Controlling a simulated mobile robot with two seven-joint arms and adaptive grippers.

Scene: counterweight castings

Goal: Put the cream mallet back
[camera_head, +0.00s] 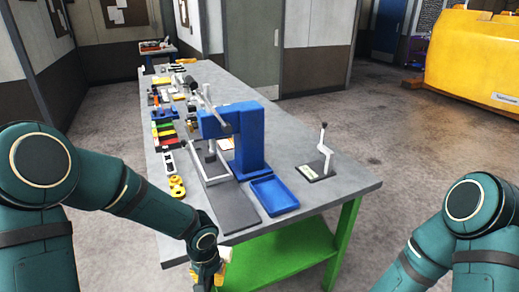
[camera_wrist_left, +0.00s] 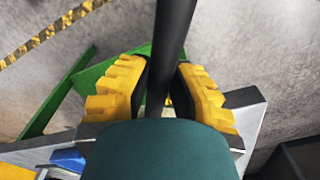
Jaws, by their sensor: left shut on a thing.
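My left gripper (camera_head: 218,280) is low at the near end of the bench, in front of its edge, partly cut off by the bottom of the head view. In the left wrist view its yellow ridged fingers (camera_wrist_left: 160,95) are shut on the dark handle of the cream mallet (camera_wrist_left: 175,35). The handle runs up out of that view, so the mallet's head does not show there. In the head view a small cream patch (camera_head: 224,253) shows beside the gripper; the rest is hidden. My right gripper is out of view; only its arm shows.
The grey bench (camera_head: 325,190) carries a blue press (camera_head: 247,140), a blue tray (camera_head: 274,196) and a small lever stand (camera_head: 318,163). Several parts and tools line its left side. A green lower shelf (camera_head: 285,254) is underneath. The bench's near right corner is clear.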

